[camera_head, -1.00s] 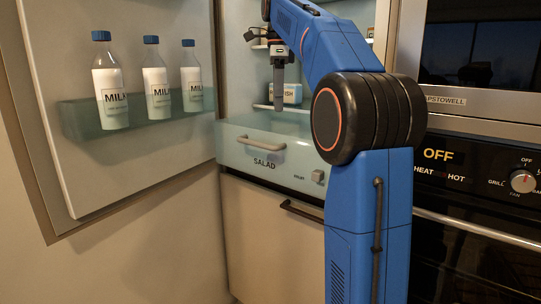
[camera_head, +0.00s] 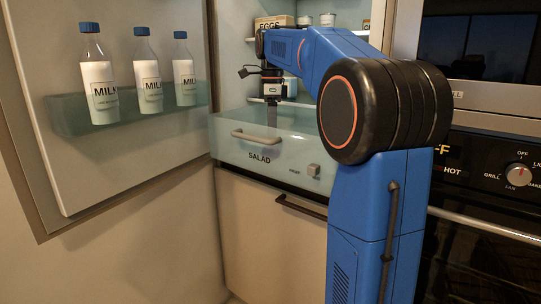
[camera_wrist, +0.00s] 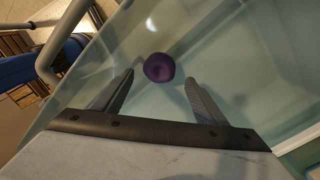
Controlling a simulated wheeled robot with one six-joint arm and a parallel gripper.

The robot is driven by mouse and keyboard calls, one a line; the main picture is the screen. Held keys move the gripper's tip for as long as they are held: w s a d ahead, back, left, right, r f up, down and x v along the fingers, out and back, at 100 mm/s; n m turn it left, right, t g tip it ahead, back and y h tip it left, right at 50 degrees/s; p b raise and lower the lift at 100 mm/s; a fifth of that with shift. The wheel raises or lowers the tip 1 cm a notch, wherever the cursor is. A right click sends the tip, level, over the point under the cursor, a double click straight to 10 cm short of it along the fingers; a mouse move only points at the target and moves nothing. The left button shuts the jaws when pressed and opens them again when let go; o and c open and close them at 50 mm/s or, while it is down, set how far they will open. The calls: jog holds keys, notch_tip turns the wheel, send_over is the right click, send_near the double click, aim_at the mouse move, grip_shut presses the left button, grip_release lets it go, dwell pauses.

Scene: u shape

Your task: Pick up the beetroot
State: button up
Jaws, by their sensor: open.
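The beetroot (camera_wrist: 159,67) is a round dark purple thing on the pale floor of the salad drawer in the wrist view. It lies a little beyond my open fingertips, roughly centred between them, and is not touched. My gripper (camera_wrist: 158,82) is open and empty. In the head view my gripper (camera_head: 271,120) points down into the salad drawer (camera_head: 225,143), and its fingertips are partly hidden by the drawer front. The beetroot cannot be seen in the head view.
The open fridge door on the left holds milk bottles (camera_head: 99,80). An egg box (camera_head: 268,23) and jars stand on the shelves above. The drawer has a handle (camera_head: 255,136) at its front. An oven (camera_head: 480,200) stands to the right of my arm.

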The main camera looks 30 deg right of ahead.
jog(key=shift+a+f, duration=0.2)
jog(key=shift+f, duration=2.4)
jog(key=c, duration=1.2)
jog(key=shift+o, duration=0.2)
jog(key=shift+r, duration=0.1)
